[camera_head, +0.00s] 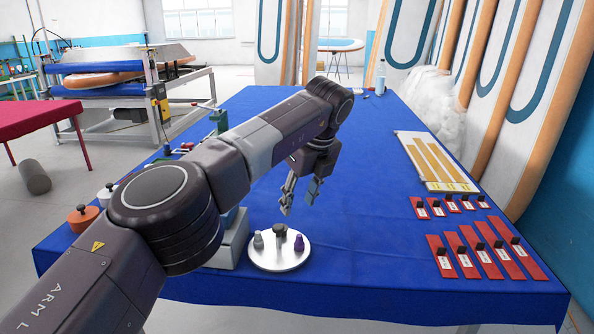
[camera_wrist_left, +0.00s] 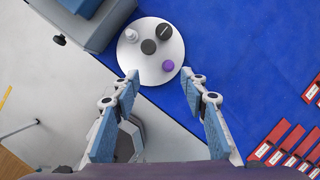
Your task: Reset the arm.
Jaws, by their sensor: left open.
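My left arm reaches in from the left in the head view, across the near left part of the blue-covered table (camera_head: 370,230). My left gripper (camera_head: 300,198) hangs over the table with its fingers apart and nothing between them. In the left wrist view the two fingers (camera_wrist_left: 166,90) are wide apart, and a round white plate (camera_wrist_left: 132,67) lies beyond them. In the head view the plate (camera_head: 262,264) sits below the gripper, holding a grey piece, a dark piece and a purple piece (camera_head: 299,243). My right gripper is not in view.
Several red tagged strips (camera_head: 484,251) lie at the right of the table, below a cream board with tan stripes (camera_head: 436,160). A grey box (camera_head: 231,240) stands left of the plate, partly behind my arm. The table's middle is clear. Tall boards line the right wall.

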